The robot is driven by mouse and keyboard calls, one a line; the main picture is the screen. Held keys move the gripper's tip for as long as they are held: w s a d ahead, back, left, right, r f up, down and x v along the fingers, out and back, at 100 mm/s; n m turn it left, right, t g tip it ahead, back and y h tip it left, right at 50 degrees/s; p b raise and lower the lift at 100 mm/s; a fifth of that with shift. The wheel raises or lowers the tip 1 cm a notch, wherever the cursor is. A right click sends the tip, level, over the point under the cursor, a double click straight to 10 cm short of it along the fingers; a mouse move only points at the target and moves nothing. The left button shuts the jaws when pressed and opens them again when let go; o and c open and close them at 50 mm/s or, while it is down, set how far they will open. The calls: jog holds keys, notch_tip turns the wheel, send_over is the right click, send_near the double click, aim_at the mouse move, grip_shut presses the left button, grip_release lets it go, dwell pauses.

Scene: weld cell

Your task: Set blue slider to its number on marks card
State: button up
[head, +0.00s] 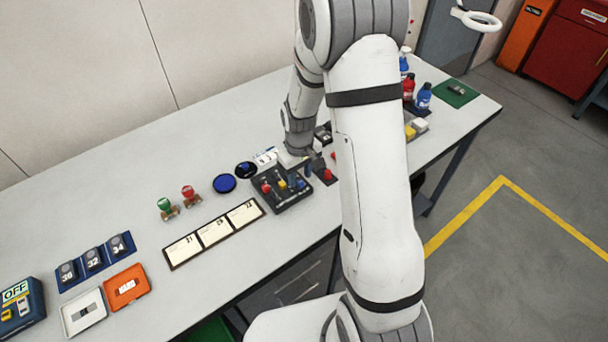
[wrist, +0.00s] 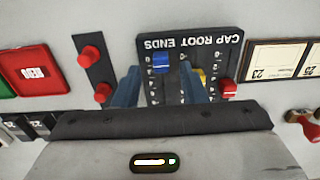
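The slider panel (head: 288,200) is a dark box on the bench; it also shows in the wrist view (wrist: 205,43), upside down, lettered CAP ROOT ENDS. Its blue slider (wrist: 160,62) sits near the lettered end of its slot. The yellow slider (wrist: 199,76) is partly hidden by a finger, and the red slider (wrist: 229,88) is farther right. My gripper (wrist: 160,80) is open, its two fingers on either side of the blue slider's column, with visible gaps. It is over the panel in the head view (head: 305,166). I cannot identify the marks card; small cards are unreadable.
A black strip with two red buttons (wrist: 91,53) stands close beside the panel. A framed row of number cards (head: 214,232) lies on the other side. Stamps (head: 189,195) and a blue disc (head: 224,183) are nearby. My arm hides part of the bench.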

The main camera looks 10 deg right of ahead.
jog(key=shift+f, duration=0.95)
grip_shut()
